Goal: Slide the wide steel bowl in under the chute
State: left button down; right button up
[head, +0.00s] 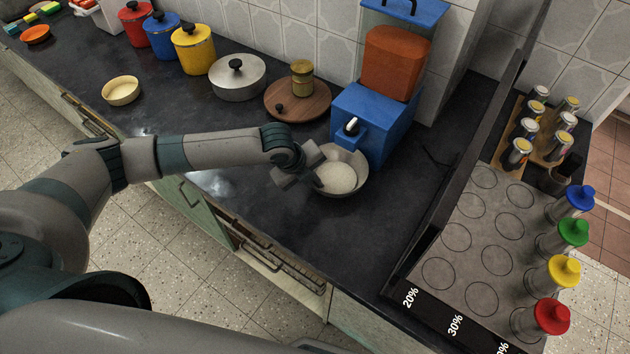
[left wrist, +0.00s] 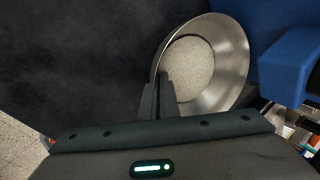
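The wide steel bowl (head: 354,188) stands on the dark counter, close against the front of the blue dispenser (head: 375,118). It holds a pale, grainy filling. The dispenser's blue chute (head: 350,139) juts out above the bowl's far side. My left gripper (head: 312,172) is at the bowl's left rim. In the left wrist view, the fingers (left wrist: 158,97) sit close together with the steel bowl's rim (left wrist: 233,62) between them, one inside and one outside. The contact point is partly hidden. My right gripper is not in view.
A round wooden board (head: 297,103) with a small jar stands behind the bowl, beside a lidded steel pot (head: 238,78). The counter left of the bowl is clear.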

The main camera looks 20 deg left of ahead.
pick_arm(q)
jog(key=c, duration=1.9)
grip_release()
jog(key=shift+c, duration=0.2)
jog(key=shift+r, duration=0.1)
jog(key=b+v, duration=0.3)
jog(key=v, duration=1.4)
jog(key=shift+b, duration=0.35)
jog(key=shift+s, duration=0.15)
